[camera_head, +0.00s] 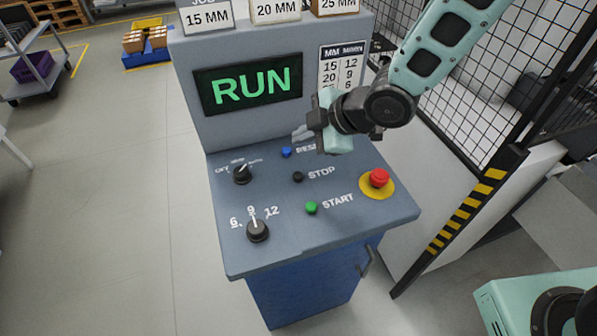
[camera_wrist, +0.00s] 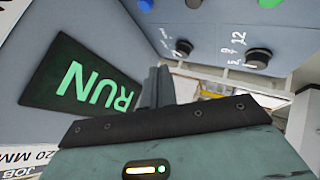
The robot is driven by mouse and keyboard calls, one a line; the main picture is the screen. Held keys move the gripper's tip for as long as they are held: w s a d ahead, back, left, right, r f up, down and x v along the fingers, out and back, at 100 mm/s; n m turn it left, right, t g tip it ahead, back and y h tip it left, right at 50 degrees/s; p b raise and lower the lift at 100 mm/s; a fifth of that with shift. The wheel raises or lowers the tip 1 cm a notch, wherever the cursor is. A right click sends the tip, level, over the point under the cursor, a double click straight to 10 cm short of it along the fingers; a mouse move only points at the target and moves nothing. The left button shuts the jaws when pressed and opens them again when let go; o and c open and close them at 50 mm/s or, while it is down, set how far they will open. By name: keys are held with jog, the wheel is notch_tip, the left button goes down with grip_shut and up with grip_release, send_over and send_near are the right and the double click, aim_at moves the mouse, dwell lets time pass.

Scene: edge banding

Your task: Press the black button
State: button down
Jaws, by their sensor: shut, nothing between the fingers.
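The black button (camera_head: 298,176) sits on the sloped grey console panel beside the label STOP, between the blue and green buttons. A dark spot at the top edge of the wrist view, cut off by the frame, looks like the same black button (camera_wrist: 193,4). My gripper (camera_head: 302,133) is shut and empty. It is above the back of the panel, in front of the upright display face, up and behind the black button and apart from it. Its dark fingers (camera_wrist: 155,88) also show in the wrist view, pointing across the console. The gripper partly covers the RESET label.
The blue button (camera_head: 286,152), green button (camera_head: 311,208) and red emergency stop (camera_head: 378,178) are close by. Two black knobs (camera_head: 241,174) (camera_head: 257,230) are at the left. The screen (camera_head: 248,83) reads RUN. A mesh fence (camera_head: 480,80) stands at the right.

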aim_at(302, 177)
jog(key=shift+f, duration=0.15)
notch_tip(302, 177, down, 8)
jog(key=b, duration=0.7)
jog(key=shift+f, duration=0.25)
dwell(1.4)
jog(key=shift+f+b, duration=0.45)
jog(key=shift+b, duration=0.15)
jog(key=shift+f+b, duration=0.4)
jog(key=shift+b, duration=0.05)
dwell(0.6)
jog(key=shift+r, duration=0.1)
jog(key=shift+r+p, duration=0.7)
jog(key=shift+r, duration=0.1)
